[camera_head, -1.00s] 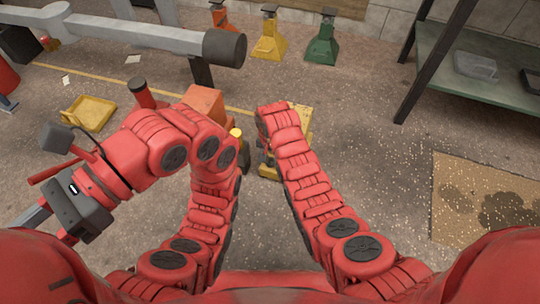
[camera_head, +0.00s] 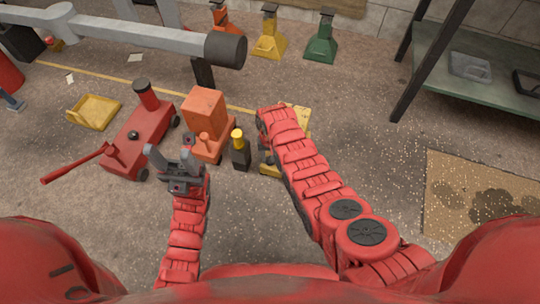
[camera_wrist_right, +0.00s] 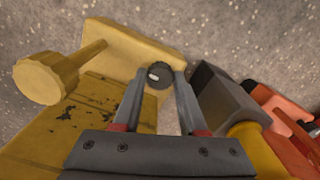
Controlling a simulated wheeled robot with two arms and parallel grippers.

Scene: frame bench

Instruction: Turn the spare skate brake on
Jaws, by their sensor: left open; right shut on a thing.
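A worn yellow skate (camera_head: 303,118) sits on the floor, mostly hidden under my right arm in the head view. In the right wrist view, the yellow skate (camera_wrist_right: 118,48) has a post with a round yellow end at left and a small dark round knob (camera_wrist_right: 158,71) with a white mark. My right gripper (camera_wrist_right: 157,83) has its fingers on either side of this knob, shut on it. An orange skate (camera_head: 205,112) stands left of the yellow one. My left gripper (camera_head: 173,160) is open and empty, in front of the orange skate.
A dark jack with a yellow top (camera_head: 240,155) stands between the skates, close to my right gripper. A red trolley jack (camera_head: 135,140) and yellow tray (camera_head: 93,111) lie at left. Coloured stands (camera_head: 270,40) are behind. A green bench (camera_head: 480,75) is at right.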

